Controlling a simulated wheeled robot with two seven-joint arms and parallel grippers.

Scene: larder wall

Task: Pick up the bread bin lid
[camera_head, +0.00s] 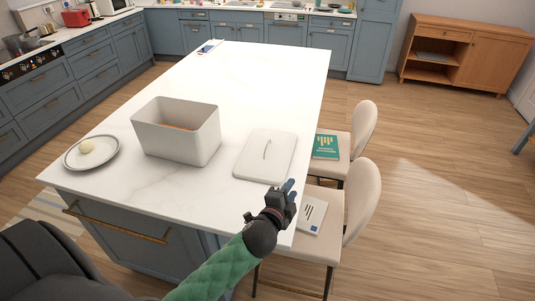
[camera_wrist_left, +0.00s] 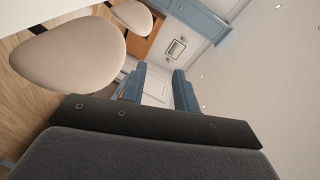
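The bread bin lid (camera_head: 258,165) is a white, rounded square panel with a thin handle (camera_head: 267,149) on top. It lies flat on the island worktop, to the right of the open bread bin (camera_head: 178,146). The bin is white, with something brownish inside. My left gripper (camera_head: 290,187) is near the worktop's right edge, just beyond the lid's near right corner in the picture, and apart from the handle. In the left wrist view its two blue fingers (camera_wrist_left: 158,88) stand apart with nothing between them. The lid is not in that view. My right gripper is not in view.
Chairs (camera_head: 361,200) stand along the island's right side, with a green book (camera_head: 326,146) on one seat. The worktop (camera_head: 265,80) behind the bin and lid is mostly clear.

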